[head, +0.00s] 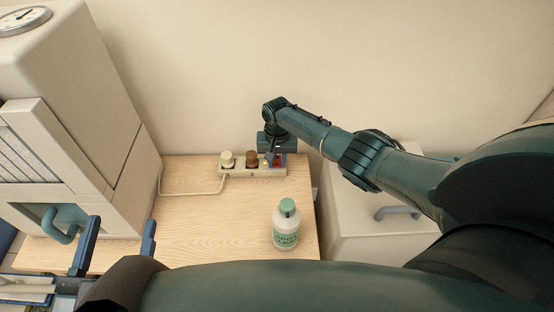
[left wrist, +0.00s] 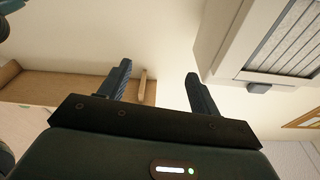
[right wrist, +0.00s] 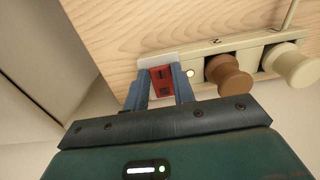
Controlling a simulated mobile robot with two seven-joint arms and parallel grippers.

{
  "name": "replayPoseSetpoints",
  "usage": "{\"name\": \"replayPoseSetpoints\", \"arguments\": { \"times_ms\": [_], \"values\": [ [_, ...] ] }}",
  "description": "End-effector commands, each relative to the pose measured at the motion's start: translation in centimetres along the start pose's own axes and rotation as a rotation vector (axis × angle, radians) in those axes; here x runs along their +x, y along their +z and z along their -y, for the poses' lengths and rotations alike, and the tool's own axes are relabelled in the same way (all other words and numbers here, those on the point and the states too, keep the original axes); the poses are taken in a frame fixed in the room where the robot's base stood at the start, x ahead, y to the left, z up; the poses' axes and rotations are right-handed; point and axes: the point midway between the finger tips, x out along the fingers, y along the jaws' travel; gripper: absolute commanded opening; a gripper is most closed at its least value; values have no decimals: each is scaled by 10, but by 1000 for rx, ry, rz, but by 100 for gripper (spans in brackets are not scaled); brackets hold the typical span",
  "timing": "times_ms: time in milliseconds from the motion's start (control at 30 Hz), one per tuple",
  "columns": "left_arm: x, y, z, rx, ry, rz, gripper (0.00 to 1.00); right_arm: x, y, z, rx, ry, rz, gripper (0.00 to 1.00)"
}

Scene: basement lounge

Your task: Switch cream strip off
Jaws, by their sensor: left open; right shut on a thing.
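The cream strip (head: 236,173) lies on the wooden tabletop near the wall, with a cream plug (head: 227,158) and a brown plug (head: 252,158) in it. In the right wrist view the strip (right wrist: 240,43) has a red switch (right wrist: 161,80) at its end and a small bright light (right wrist: 190,73) beside it. My right gripper (head: 275,160) is at that end, its fingers shut on the red switch; the fingers partly hide the switch. My left gripper (head: 117,232) is open and empty, at lower left, away from the strip.
A white bottle with a green cap (head: 286,226) stands on the table (head: 190,215) in front of the strip. A large cream machine (head: 85,110) stands at left. A cream cabinet with a grey handle (head: 355,225) is at right. The strip's cord runs left.

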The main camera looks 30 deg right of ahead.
Motion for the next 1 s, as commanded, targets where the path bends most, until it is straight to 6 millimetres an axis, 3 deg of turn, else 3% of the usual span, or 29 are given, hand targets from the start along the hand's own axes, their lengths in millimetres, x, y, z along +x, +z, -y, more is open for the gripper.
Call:
{"name": "replayPoseSetpoints", "arguments": {
  "times_ms": [167,400,800,1000],
  "values": [
    [0,0,0,1,0,1,63,0,0,-1,1,1,0,3],
    [-2,13,-2,-34,2,-9,63,6,-5,-1,6,4,57,3],
    [19,-41,11,120,37,-380,63,1,-10,-1,3,2,237,3],
    [19,-52,13,148,38,-428,63,-3,-9,-1,1,1,256,3]
  ]
}}
